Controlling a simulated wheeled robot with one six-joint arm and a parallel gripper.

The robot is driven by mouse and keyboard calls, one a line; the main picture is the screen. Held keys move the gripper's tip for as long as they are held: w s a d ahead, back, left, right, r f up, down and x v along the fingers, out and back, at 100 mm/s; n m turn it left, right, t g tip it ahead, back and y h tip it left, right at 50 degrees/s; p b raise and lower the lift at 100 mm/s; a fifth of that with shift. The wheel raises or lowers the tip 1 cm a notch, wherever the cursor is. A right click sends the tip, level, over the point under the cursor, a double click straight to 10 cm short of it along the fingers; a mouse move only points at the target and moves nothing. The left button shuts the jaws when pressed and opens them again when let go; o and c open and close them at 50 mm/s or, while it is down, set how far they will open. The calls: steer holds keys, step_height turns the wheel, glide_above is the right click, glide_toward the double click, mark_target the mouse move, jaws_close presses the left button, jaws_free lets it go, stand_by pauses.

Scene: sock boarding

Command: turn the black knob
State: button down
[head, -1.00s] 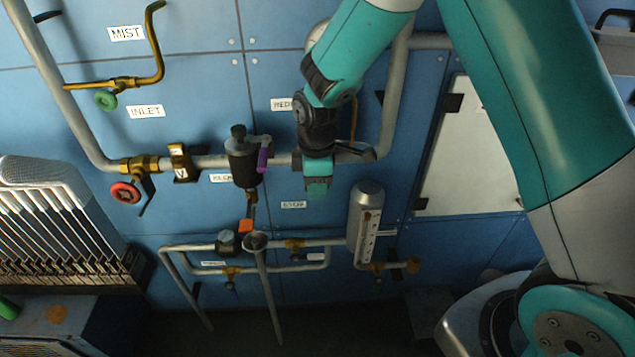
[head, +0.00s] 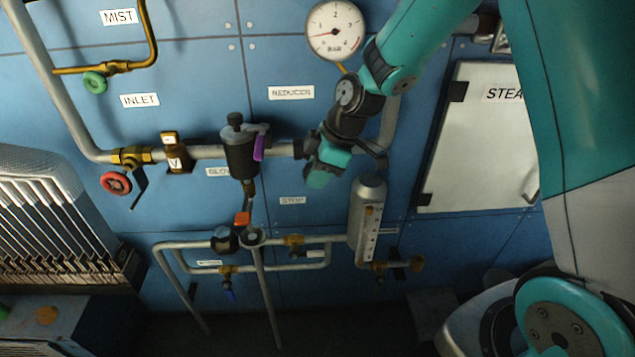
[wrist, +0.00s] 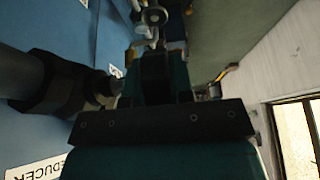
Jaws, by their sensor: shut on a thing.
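My gripper (head: 322,165) is at the right end of the horizontal grey pipe, below the REDUCER label. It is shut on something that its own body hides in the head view. By its place, this is likely the black knob, but I cannot see the knob itself. In the wrist view my gripper (wrist: 165,65) has its dark fingers together, and what lies between them is too dark to make out. A black fitting (wrist: 65,88) on the grey pipe is close at its left.
A black cylinder (head: 241,160) with a purple tag hangs on the pipe to the left. A round gauge (head: 335,31) is above. A grey gauge column (head: 367,215) stands just below my gripper. A white STEAM door (head: 470,140) is at the right.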

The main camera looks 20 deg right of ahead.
steer(key=y+b, duration=0.1)
steer(key=b, duration=0.1)
steer(key=f+t+y+b, duration=0.1)
steer(key=y+b, duration=0.1)
steer(key=b, duration=0.1)
steer(key=shift+d+y, duration=0.15)
steer(key=shift+y, duration=0.15)
steer(key=t+y+b, duration=0.1)
steer(key=y+b, duration=0.2)
steer(key=b, duration=0.2)
steer(key=shift+b, duration=0.3)
steer(key=shift+r+t+y+b, duration=0.4)
steer(key=shift+t+y, duration=0.1)
steer(key=shift+y, duration=0.7)
steer(key=shift+r+y+p, duration=0.1)
steer(key=shift+y+p, duration=0.3)
steer(key=shift+y, duration=0.1)
steer(key=shift+t+y+p, duration=0.3)
steer(key=shift+p, duration=0.05)
steer(key=shift+y, duration=0.3)
steer(key=c, duration=1)
jaws_free()
